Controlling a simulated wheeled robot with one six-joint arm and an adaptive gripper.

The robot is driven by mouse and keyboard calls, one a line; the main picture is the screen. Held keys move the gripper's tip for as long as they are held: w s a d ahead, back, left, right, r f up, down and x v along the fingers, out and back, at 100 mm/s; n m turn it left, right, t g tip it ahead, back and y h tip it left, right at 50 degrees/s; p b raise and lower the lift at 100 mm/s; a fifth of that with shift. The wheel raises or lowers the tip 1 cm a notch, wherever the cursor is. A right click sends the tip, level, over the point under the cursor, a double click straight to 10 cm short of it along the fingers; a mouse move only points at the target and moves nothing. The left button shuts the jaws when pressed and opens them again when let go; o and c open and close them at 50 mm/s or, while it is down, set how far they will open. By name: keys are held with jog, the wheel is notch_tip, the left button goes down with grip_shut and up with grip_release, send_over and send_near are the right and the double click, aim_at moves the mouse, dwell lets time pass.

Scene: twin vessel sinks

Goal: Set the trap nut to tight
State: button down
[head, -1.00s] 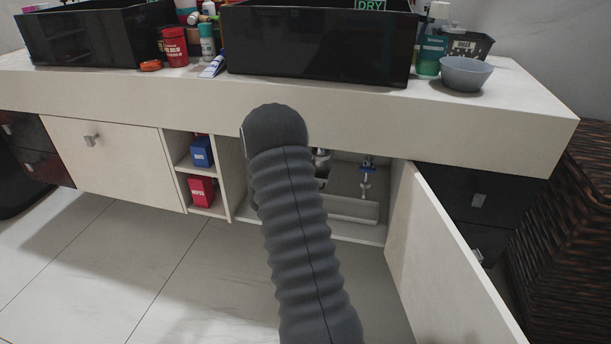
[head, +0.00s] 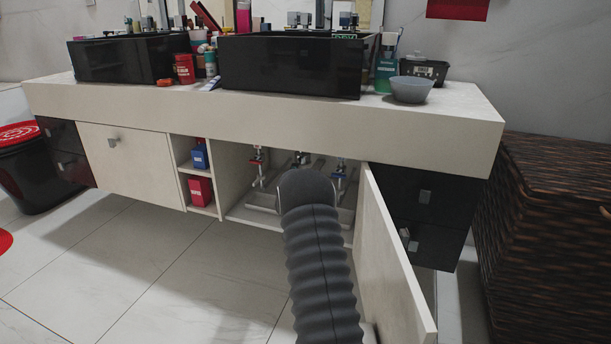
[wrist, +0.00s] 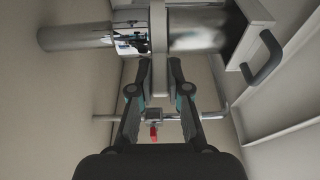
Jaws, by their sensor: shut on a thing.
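In the wrist view, a shiny chrome trap pipe (wrist: 75,36) runs across the top. A narrow grey band, which looks like the trap nut (wrist: 158,28), crosses it. My gripper (wrist: 161,66) reaches up to this band, and its two fingers are shut on the band's lower part. The exact contact is small and hard to see. In the head view my arm hides the gripper and most of the trap; a bit of chrome (head: 301,158) shows above it inside the cabinet.
Red (head: 257,161) and blue (head: 341,166) valves flank the trap in the cabinet. A red-handled valve (wrist: 154,132) shows beyond my fingers. The open cabinet door (head: 393,250) stands right of my arm. A wicker basket (head: 560,240) is farther right.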

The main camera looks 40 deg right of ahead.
jog(key=shift+d, duration=0.1)
jog(key=c, duration=1.1)
grip_release()
jog(key=shift+a, duration=0.2)
jog(key=v, duration=1.2)
